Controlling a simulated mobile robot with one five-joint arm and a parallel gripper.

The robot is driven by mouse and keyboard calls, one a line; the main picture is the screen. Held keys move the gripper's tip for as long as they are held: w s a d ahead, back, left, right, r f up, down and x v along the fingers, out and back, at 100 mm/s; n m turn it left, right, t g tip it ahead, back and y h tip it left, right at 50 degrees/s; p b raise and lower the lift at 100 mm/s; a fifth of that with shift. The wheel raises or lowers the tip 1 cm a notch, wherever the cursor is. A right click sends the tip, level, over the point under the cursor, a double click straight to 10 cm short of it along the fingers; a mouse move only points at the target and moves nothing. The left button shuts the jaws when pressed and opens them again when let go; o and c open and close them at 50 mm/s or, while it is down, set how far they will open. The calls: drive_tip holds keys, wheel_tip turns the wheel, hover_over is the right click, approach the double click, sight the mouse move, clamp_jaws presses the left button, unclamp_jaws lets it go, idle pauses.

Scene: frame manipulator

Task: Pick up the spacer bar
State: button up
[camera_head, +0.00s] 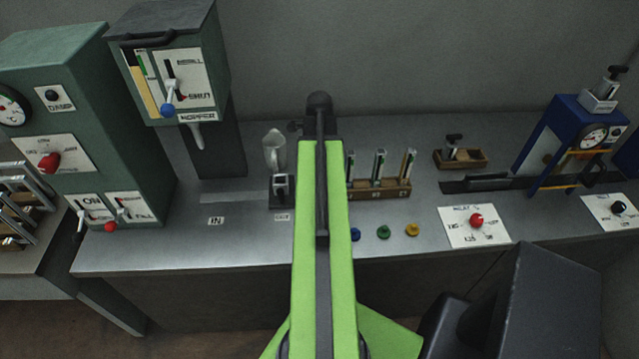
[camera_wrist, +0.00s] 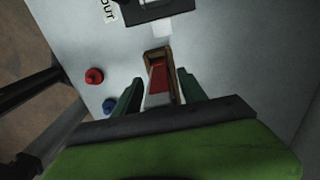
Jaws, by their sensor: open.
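My gripper (camera_wrist: 160,78) shows in the wrist view, its two dark green fingers spread apart. Between them is a narrow piece with a red face and a pale lower part (camera_wrist: 157,77), standing in the end of a wooden holder (camera_wrist: 148,57). I see no firm contact between the fingers and this piece. I cannot tell for sure whether it is the spacer bar. In the head view the wooden rack (camera_head: 380,190) holds several upright pale bars with coloured marks (camera_head: 379,168). My green arm hides the rack's left end and the gripper there.
Red (camera_wrist: 94,76) and blue (camera_wrist: 110,105) buttons lie left of the fingers. A small dark device (camera_head: 283,190) stands left of my arm, near a clear jug (camera_head: 274,150). A wooden tray (camera_head: 478,158) and a blue press (camera_head: 550,150) stand right.

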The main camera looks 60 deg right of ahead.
drive_tip(key=shift+f, duration=0.55)
clamp_jaws()
drive_tip(key=shift+r, duration=0.15)
